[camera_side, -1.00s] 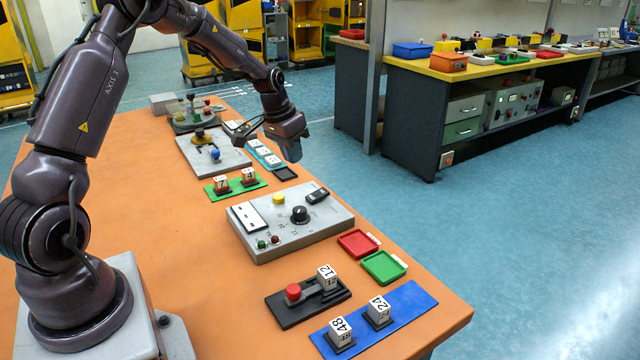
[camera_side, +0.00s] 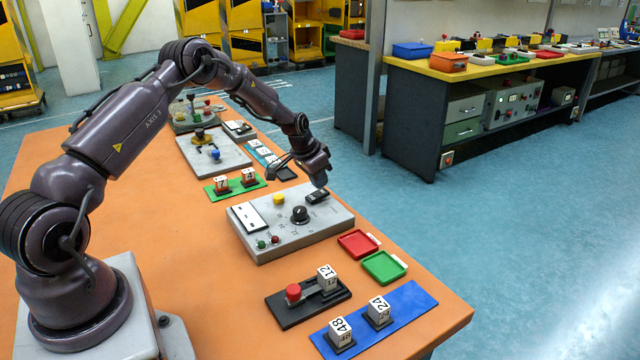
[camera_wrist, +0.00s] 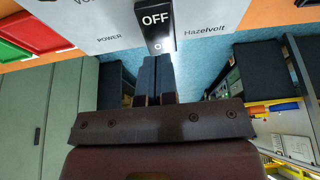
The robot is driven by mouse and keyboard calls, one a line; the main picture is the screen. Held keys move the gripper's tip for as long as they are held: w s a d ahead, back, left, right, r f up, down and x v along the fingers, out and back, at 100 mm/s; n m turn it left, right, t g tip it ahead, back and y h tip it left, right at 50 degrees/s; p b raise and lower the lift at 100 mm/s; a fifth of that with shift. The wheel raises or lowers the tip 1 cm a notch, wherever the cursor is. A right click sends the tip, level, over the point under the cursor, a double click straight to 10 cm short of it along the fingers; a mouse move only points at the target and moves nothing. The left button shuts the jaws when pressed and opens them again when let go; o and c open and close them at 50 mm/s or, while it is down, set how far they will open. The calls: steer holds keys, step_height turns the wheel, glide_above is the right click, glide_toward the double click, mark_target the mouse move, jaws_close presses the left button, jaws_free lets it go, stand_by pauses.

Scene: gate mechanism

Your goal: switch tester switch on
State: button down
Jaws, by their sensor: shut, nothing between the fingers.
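The tester (camera_side: 290,225) is a grey box on the orange table, with a black knob, a yellow button, a white panel and small red and green parts on top. Its switch (camera_side: 317,196) is a black rocker at the far right corner. In the wrist view the switch (camera_wrist: 155,20) shows "OFF" and, partly hidden by my fingertips, a second label starting with "O". "POWER" is printed beside it. My gripper (camera_wrist: 157,62) is shut and empty, with its fingertips at the switch's lower end. In the side view my gripper (camera_side: 321,186) is just above the switch; contact is unclear.
A red tray (camera_side: 358,244) and a green tray (camera_side: 384,267) lie beside the tester. A black fixture (camera_side: 290,312) and a blue mat (camera_side: 409,304) with numbered cubes are nearer. A green mat (camera_side: 222,194) with cubes lies behind.

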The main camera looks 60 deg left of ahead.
steer(key=shift+x, duration=0.75)
steer(key=shift+s, duration=0.1)
